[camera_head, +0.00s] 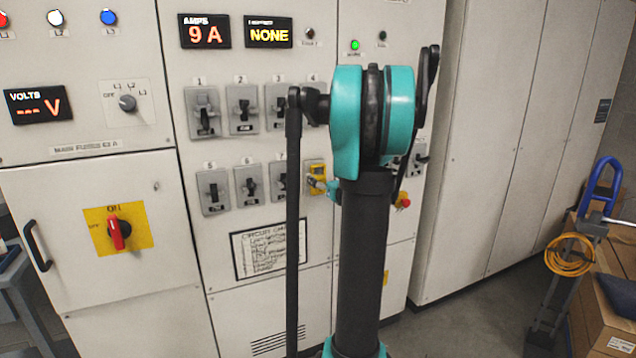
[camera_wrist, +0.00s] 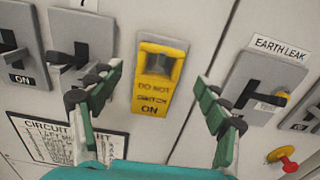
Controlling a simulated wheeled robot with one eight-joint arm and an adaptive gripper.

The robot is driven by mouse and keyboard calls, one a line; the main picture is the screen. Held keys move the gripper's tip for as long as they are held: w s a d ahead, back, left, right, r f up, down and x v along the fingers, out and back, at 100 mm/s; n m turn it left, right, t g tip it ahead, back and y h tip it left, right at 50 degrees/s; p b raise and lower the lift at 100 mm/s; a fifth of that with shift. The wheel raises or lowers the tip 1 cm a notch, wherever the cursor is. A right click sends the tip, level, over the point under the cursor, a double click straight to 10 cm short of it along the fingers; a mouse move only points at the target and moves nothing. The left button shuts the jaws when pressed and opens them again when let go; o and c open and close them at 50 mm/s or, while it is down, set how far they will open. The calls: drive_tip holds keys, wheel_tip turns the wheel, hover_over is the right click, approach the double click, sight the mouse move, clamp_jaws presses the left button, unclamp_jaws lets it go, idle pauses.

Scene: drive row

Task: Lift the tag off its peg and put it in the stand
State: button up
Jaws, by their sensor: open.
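The tag (camera_wrist: 152,98) is a yellow plate reading DO NOT SWITCH ON. In the wrist view it hangs upright on the panel, with a dark opening near its top; I cannot make out the peg clearly there. In the head view the yellow tag (camera_head: 317,170) shows at the lower row of switches, just left of my arm. My gripper (camera_wrist: 157,80) is open, with one green finger at each side of the tag and apart from it. In the head view my gripper is mostly hidden behind my arm. I cannot make out the stand in either view.
Numbered switches (camera_head: 243,108) surround the tag. An EARTH LEAK switch (camera_wrist: 262,88) and a red knob (camera_wrist: 289,165) are to its right. A framed circuit chart (camera_head: 270,250) is below left. A trolley with an orange cable (camera_head: 570,256) and boxes (camera_head: 606,318) stand at far right.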

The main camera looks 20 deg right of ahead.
sight(318, 169)
drive_tip(key=w, duration=0.5)
drive_tip(key=shift+a, duration=0.15)
drive_tip(key=shift+c, duration=0.6)
drive_tip(key=c, duration=1.2)
drive_tip(key=shift+o, duration=0.2)
drive_tip(key=shift+r, duration=0.1)
